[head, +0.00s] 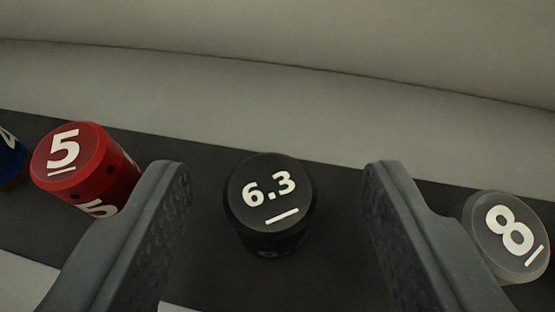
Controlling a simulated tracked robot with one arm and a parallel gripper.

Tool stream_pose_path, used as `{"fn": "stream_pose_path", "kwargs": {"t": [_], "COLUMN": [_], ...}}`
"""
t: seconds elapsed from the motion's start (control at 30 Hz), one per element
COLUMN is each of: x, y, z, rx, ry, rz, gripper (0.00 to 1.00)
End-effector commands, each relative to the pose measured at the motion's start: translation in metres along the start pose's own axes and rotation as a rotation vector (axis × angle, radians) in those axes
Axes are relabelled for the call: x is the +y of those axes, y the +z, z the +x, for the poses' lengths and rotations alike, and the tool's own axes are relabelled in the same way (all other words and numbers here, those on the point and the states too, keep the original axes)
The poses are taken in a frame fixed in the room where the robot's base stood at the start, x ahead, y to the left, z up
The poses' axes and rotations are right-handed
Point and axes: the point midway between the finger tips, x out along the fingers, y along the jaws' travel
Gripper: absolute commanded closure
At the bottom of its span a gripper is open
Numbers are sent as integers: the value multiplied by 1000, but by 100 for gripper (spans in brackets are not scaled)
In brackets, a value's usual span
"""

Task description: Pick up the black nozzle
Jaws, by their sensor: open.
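The black nozzle (268,205) stands upright in the middle of the head view, with "6.3" in white and a white line on its round top. My gripper (274,180) is open. One finger is to the left of the black nozzle and one to the right, with a gap on both sides. Neither finger touches it in this view. The lower part of the nozzle is mostly hidden beneath its top.
A red nozzle (85,165) marked "5" stands close beside the left finger. A grey nozzle (507,235) marked "8" stands just right of the right finger. A blue nozzle (10,160) shows at the left edge. They stand on a dark strip (335,235) before a pale wall.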

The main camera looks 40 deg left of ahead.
Motion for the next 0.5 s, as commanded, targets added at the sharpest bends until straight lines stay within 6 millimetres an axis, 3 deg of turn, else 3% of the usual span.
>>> {"fn": "stream_pose_path", "kwargs": {"t": [0.17,0.33,0.37,0.5], "x": [0,0,0,0], "y": [0,0,0,0], "z": [0,0,0,0], "rx": [0,0,-1,-1], "ry": [0,0,0,0], "rz": [0,0,0,1], "gripper": [48,92,97,98]}}
